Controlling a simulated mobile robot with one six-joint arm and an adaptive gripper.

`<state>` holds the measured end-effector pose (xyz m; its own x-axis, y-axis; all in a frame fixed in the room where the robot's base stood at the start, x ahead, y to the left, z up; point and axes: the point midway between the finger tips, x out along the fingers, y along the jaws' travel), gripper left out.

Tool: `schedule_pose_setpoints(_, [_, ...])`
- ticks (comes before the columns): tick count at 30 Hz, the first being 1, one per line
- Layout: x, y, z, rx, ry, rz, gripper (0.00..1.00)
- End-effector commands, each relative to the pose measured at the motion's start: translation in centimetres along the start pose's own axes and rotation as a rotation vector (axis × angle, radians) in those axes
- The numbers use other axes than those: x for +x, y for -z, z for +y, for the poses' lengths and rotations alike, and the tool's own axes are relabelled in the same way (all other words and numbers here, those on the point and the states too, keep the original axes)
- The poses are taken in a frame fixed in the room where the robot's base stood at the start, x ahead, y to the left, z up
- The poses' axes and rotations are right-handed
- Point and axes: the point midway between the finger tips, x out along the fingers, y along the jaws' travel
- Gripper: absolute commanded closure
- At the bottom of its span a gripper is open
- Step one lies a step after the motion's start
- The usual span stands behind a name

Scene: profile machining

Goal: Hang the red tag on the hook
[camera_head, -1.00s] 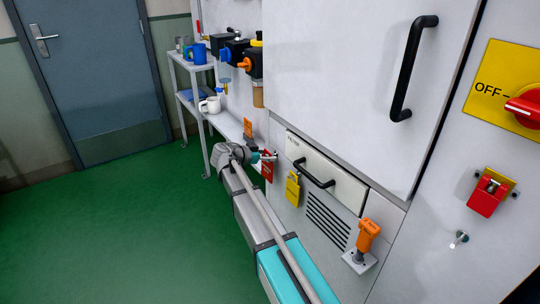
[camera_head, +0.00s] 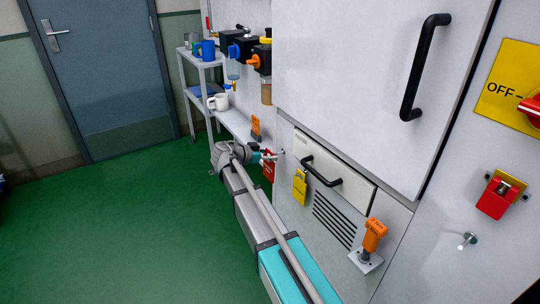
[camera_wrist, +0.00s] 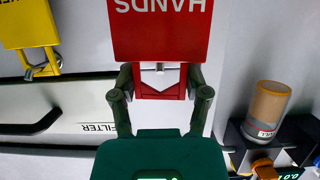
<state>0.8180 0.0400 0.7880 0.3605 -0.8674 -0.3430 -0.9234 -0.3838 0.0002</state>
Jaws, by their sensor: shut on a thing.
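The red tag (camera_wrist: 160,28) shows upside-down white letters "HANDS" in the wrist view. My gripper (camera_wrist: 160,82) is shut on its narrow lower part, with a finger on each side. In the head view, the tag (camera_head: 268,170) is partly hidden by my gripper (camera_head: 265,156), close to the grey cabinet front. A small peg or hook (camera_head: 281,153) sticks out just right of my gripper; whether the tag touches it I cannot tell. Another silver hook (camera_head: 467,240) is on the right panel and is bare.
An orange-handled device (camera_head: 373,238) stands out lower right.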

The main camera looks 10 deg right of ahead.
Motion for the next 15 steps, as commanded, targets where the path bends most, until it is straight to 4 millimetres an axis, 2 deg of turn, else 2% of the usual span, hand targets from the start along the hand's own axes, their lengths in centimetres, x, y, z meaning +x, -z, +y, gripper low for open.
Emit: schedule_pose_setpoints(15, [-2.3, -0.8, 0.0, 0.0, 0.001, 0.0, 0.84])
